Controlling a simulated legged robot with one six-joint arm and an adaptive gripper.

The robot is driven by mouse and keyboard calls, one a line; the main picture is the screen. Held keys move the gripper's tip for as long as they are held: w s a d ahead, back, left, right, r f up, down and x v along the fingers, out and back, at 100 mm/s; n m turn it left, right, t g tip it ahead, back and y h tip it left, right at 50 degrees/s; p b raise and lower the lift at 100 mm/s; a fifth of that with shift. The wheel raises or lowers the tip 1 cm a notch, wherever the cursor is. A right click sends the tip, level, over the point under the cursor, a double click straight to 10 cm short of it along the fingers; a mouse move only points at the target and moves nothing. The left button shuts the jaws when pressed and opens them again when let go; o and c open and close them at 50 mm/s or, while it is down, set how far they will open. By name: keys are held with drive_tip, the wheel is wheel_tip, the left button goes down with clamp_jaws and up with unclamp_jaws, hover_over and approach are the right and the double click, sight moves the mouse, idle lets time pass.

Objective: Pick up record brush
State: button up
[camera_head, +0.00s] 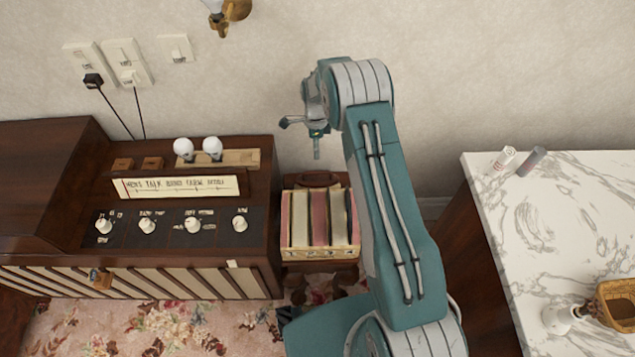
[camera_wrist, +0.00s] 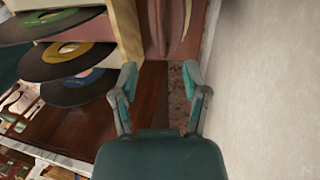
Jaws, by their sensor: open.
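I cannot pick out the record brush for certain in either view. Small wooden blocks (camera_head: 137,163) lie on top of the wooden radio cabinet, but I cannot tell whether one is the brush. My gripper (camera_head: 302,138) hangs in front of the wall, above and behind the striped record holder (camera_head: 318,218). In the wrist view my gripper (camera_wrist: 159,78) is open, with nothing held between the fingers. Beyond the fingers are a dark wooden surface and a strip of patterned floor. Several records (camera_wrist: 66,62) stick out of pale slots at left.
The radio cabinet (camera_head: 60,200) with knobs and two white bulbs (camera_head: 198,150) stands at left. A marble-topped table (camera_head: 560,220) at right holds a white tube (camera_head: 503,159), a grey tube (camera_head: 531,161) and a basket (camera_head: 618,305). The wall (camera_wrist: 265,90) is close on the wrist view's right.

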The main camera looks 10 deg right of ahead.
sight(317, 173)
drive_tip(key=f, duration=0.2)
drive_tip(key=s+f, duration=0.1)
drive_tip(key=f, duration=0.1)
drive_tip(key=shift+a+f, duration=0.2)
drive_tip(key=shift+f, duration=0.2)
drive_tip(key=shift+s+d+f, duration=0.1)
drive_tip(key=shift+d+f, duration=0.05)
drive_tip(key=shift+f, duration=0.5)
drive_tip(key=f, duration=0.4)
drive_tip(key=shift+s+f, duration=0.15)
drive_tip(key=shift+s, duration=0.15)
clamp_jaws()
